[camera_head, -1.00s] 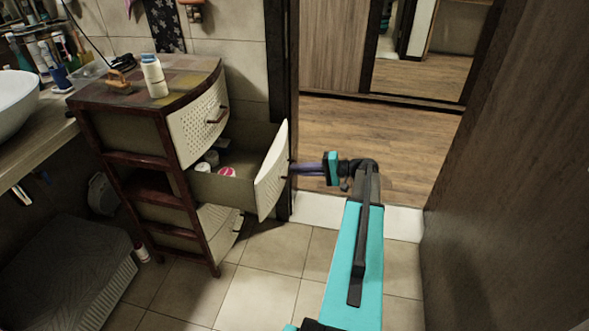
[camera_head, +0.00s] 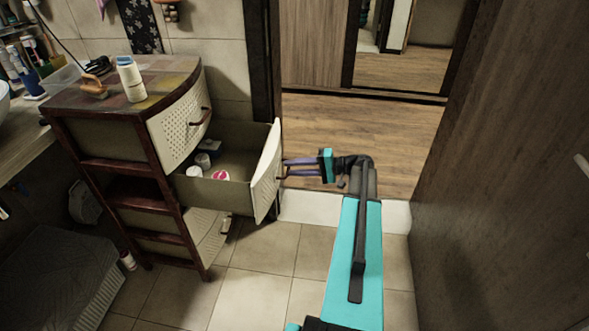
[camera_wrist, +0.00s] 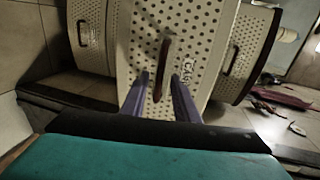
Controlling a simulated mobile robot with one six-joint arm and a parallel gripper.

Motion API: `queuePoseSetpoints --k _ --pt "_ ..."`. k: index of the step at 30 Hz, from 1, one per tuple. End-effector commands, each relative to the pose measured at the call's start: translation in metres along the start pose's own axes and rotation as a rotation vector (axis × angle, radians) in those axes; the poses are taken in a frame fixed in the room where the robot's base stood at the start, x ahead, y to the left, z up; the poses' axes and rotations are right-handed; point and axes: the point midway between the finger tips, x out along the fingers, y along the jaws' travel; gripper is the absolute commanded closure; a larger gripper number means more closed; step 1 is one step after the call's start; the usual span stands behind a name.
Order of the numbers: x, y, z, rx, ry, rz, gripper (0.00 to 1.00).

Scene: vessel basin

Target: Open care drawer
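The care drawer (camera_head: 222,193) is the middle drawer of a dark wood cabinet and stands pulled well out. Its cream perforated front (camera_head: 267,173) faces my gripper (camera_head: 286,168), and small containers show inside. In the wrist view the drawer front (camera_wrist: 205,35) carries the label "CARE" and a dark red vertical handle (camera_wrist: 164,62). My gripper's purple fingers (camera_wrist: 158,76) are apart, one on each side of the handle's lower part, with gaps visible. Whether the tips still reach around the handle or stop just short of it, I cannot tell.
A lower drawer (camera_head: 210,238) is below. A dark door panel (camera_head: 510,170) is at right; tiled floor (camera_head: 255,290) in front is clear.

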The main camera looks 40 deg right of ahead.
Motion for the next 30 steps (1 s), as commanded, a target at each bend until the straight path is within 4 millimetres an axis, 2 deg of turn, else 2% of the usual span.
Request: queuePoseSetpoints --k 8,14,20,30 --pt "0.001 0.001 0.003 0.001 -0.005 0.001 0.72" --pt "-0.010 0.001 0.002 0.002 -0.004 0.002 0.72" --pt "-0.034 0.001 0.002 0.001 -0.004 0.001 0.72" --pt "-0.089 0.001 0.001 0.001 -0.002 0.002 0.72"
